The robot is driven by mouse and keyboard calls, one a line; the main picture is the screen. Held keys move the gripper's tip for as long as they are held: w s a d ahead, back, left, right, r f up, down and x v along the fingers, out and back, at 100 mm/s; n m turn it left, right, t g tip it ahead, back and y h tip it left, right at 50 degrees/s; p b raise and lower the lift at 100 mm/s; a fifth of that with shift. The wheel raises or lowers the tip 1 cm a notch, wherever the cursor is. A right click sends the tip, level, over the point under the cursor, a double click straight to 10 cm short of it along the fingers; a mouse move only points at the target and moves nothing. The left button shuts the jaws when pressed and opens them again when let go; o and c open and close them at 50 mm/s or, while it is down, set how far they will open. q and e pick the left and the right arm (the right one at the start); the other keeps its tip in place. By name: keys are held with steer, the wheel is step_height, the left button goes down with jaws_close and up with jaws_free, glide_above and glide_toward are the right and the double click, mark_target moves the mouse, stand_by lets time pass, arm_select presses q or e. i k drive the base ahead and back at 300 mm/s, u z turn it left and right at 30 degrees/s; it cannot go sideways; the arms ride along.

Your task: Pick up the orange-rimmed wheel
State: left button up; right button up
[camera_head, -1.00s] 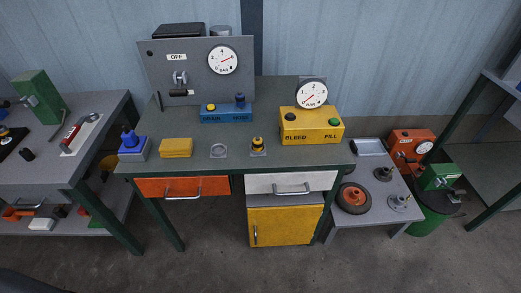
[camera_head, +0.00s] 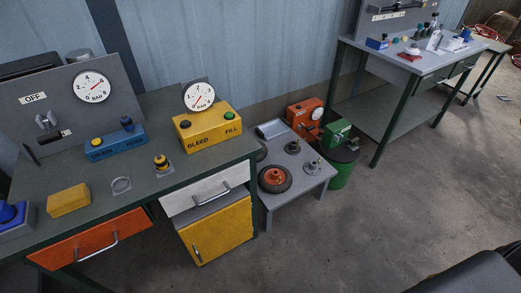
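The orange-rimmed wheel (camera_head: 275,179) has a black tyre and an orange hub. It lies flat on the front left part of a low grey table (camera_head: 296,197), to the right of the yellow cabinet. Part of another dark round thing (camera_head: 261,151) shows behind it, mostly hidden by the workbench. Neither of my grippers is in view.
The low table also bears a tray (camera_head: 271,129) and metal hub parts (camera_head: 312,167). A workbench (camera_head: 152,180) with a yellow BLEED/FILL box (camera_head: 207,127) stands left of it. A green bin (camera_head: 342,170) is on its right. Open floor (camera_head: 330,235) lies in front.

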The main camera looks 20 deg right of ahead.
mark_target(268, 178)
steer(key=z, duration=0.65)
steer(key=k, duration=0.85)
steer(key=z, duration=0.9)
steer(key=k, duration=0.4)
steer(key=z, duration=0.7)
steer(key=i, duration=3.9)
steer(key=u, duration=0.9)
steer(key=i, duration=1)
steer(key=u, duration=1.8)
steer(key=i, duration=0.8)
steer(key=u, duration=0.6)
